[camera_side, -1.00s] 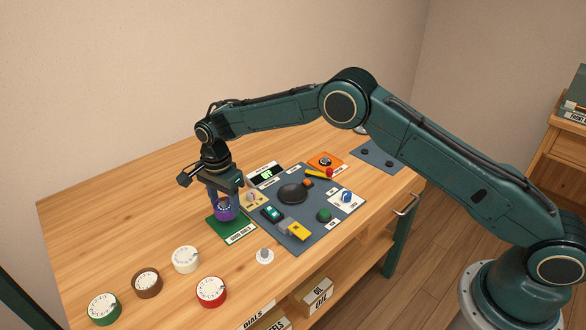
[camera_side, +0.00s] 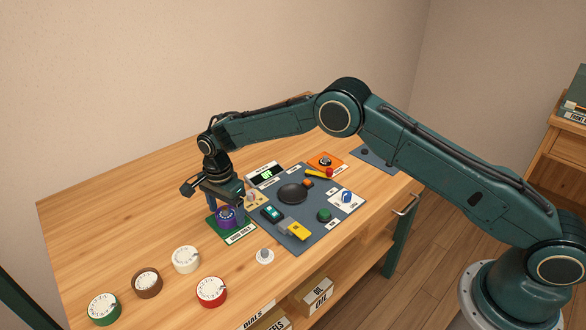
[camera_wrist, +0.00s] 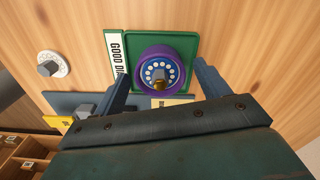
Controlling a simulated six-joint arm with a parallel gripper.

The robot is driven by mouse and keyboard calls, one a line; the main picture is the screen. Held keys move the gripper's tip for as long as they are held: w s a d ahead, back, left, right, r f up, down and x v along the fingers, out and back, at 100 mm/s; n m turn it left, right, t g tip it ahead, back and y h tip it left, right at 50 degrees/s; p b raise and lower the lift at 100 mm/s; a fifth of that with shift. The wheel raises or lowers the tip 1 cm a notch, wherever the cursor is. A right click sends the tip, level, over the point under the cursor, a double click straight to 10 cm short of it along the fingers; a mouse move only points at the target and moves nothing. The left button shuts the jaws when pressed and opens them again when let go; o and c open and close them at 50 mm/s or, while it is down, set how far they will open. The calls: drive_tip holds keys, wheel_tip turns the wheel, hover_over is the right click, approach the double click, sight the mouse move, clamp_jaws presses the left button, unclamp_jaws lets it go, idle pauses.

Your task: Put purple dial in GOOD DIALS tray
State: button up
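The purple dial (camera_side: 227,217) with a blue and white face sits in the green GOOD DIALS tray (camera_side: 242,235). In the wrist view the dial (camera_wrist: 143,63) lies inside the rim of the tray (camera_wrist: 190,42), face up. My gripper (camera_side: 226,204) is over the tray with its fingers spread on either side of the dial. In the wrist view my gripper (camera_wrist: 162,78) shows a gap between each finger and the dial. Part of the tray is hidden by the dial and my fingers.
A grey mat (camera_side: 300,245) with several devices lies right of the tray. Red (camera_side: 211,292), white (camera_side: 186,259), brown (camera_side: 147,282) and green (camera_side: 104,309) dials stand at the front left. The table behind the tray is clear.

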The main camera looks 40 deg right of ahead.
wheel_tip(320, 180, up, 12)
drive_tip(key=shift+r, duration=0.15)
idle(0.7)
idle(0.5)
